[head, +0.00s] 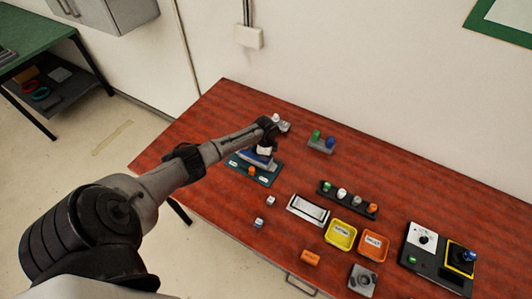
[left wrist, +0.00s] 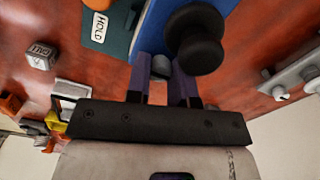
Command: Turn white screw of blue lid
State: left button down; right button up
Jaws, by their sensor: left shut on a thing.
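The blue lid (head: 256,159) sits on a dark teal base plate (head: 266,180) near the left part of the red table. In the left wrist view, the blue lid (left wrist: 155,32) lies just beyond my fingers, with a large black round knob (left wrist: 195,40) over its right side. My left gripper (head: 265,149) points down at the lid. In the left wrist view, its two fingers (left wrist: 161,82) are closed around a small greyish screw (left wrist: 160,67), which looks shaded rather than white. The screw is largely hidden in the head view. My right gripper is in neither view.
An orange button (head: 251,171) is on the base plate. Small white cubes (head: 270,201) lie in front. A green-and-blue button block (head: 321,142), a row of knobs (head: 347,199), and yellow (head: 341,235) and orange (head: 373,246) trays stand to the right.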

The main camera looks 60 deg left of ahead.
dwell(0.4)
pick_arm(q)
jog(key=c, duration=1)
grip_release()
notch_tip(320, 180, up, 14)
jog(key=shift+f+p, duration=0.1)
jog(key=shift+p, duration=0.2)
